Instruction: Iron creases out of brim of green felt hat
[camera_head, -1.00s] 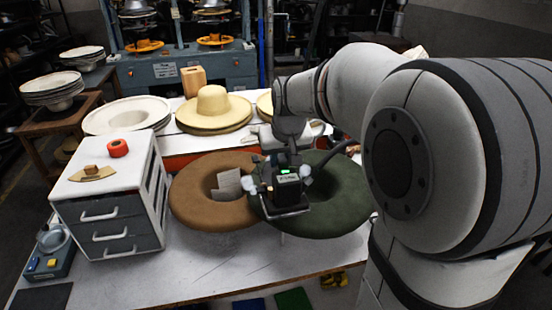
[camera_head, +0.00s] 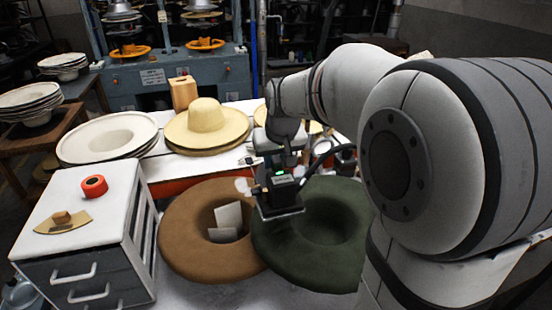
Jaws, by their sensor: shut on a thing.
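The green felt hat (camera_head: 335,265) lies on the table with its brim up around a dark hollow. My gripper (camera_head: 281,170) is above the far left part of the brim. It is shut on a dark boxy iron (camera_head: 283,190) with a small green light and a flat plate below. The iron covers part of the brim; I cannot tell whether its plate touches the felt. A pale puff, perhaps steam, shows at its left. The fingertips are mostly hidden, and I cannot make out creases.
A brown felt hat (camera_head: 190,262) with pale cards in its hollow sits against the green one at left. A drawer cabinet (camera_head: 100,215) stands further left. Straw hats (camera_head: 206,125) and white hats (camera_head: 85,142) stand behind. A dark hose runs right from my gripper.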

